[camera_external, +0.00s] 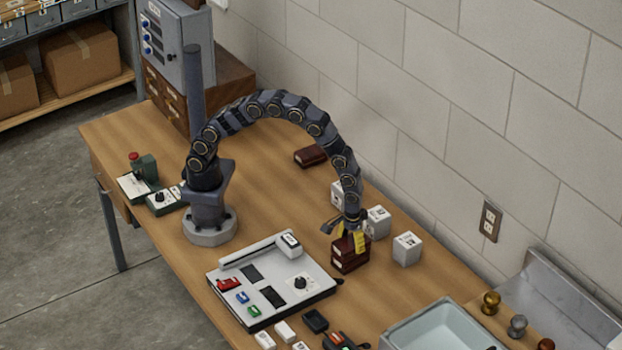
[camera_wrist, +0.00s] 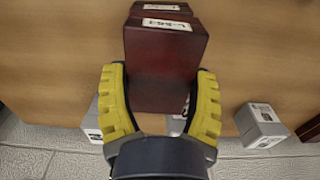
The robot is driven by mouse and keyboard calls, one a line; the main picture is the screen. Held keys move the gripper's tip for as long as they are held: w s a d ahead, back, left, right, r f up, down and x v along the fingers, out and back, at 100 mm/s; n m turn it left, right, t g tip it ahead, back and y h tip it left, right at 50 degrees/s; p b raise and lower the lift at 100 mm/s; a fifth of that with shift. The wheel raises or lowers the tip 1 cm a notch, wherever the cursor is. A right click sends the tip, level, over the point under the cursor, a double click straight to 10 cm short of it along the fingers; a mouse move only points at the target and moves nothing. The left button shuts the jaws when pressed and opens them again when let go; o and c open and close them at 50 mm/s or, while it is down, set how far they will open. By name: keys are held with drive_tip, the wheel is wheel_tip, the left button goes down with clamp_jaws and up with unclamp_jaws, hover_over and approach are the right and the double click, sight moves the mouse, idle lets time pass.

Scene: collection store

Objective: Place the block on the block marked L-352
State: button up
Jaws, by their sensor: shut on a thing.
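My gripper (camera_external: 348,232) has its yellow-padded fingers shut on a dark red block (camera_external: 357,242). In the wrist view the fingers (camera_wrist: 163,105) lie on both sides of this block (camera_wrist: 165,75), which has a white label on its end, too blurred to read surely. A second dark red block (camera_external: 350,265) is directly below the held one in the external view, and its labelled end (camera_wrist: 160,6) shows beyond it in the wrist view. The two look closely lined up as a stack. I cannot tell whether a thin gap separates them.
White labelled blocks (camera_external: 407,249) (camera_external: 377,222) (camera_external: 337,194) stand close behind and beside the stack. Another dark red block (camera_external: 310,156) lies farther back. A control panel (camera_external: 270,280) is in front, and a pale basin (camera_external: 440,330) at the right.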

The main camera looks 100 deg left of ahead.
sight(352, 241)
drive_tip(key=shift+f, duration=0.25)
drive_tip(key=o, duration=1.1)
drive_tip(key=shift+c, duration=0.2)
drive_tip(key=s+a+r+m, duration=0.1)
drive_tip(key=s+r, duration=0.2)
drive_tip(key=r, duration=0.6)
drive_tip(key=s+a+r+m, duration=0.1)
drive_tip(key=s+r, duration=0.2)
drive_tip(key=r, duration=0.6)
drive_tip(key=s+a+r+m, duration=0.1)
drive_tip(key=s+r+m, duration=0.1)
drive_tip(key=s, duration=0.6)
drive_tip(key=s+a+r+m+g, duration=0.1)
drive_tip(key=s+r+m, duration=0.1)
drive_tip(key=s, duration=0.7)
drive_tip(key=s+a+r+m, duration=0.2)
drive_tip(key=s+m, duration=0.1)
drive_tip(key=s, duration=0.5)
drive_tip(key=shift+s+r+g, duration=0.3)
drive_tip(key=shift+g, duration=0.1)
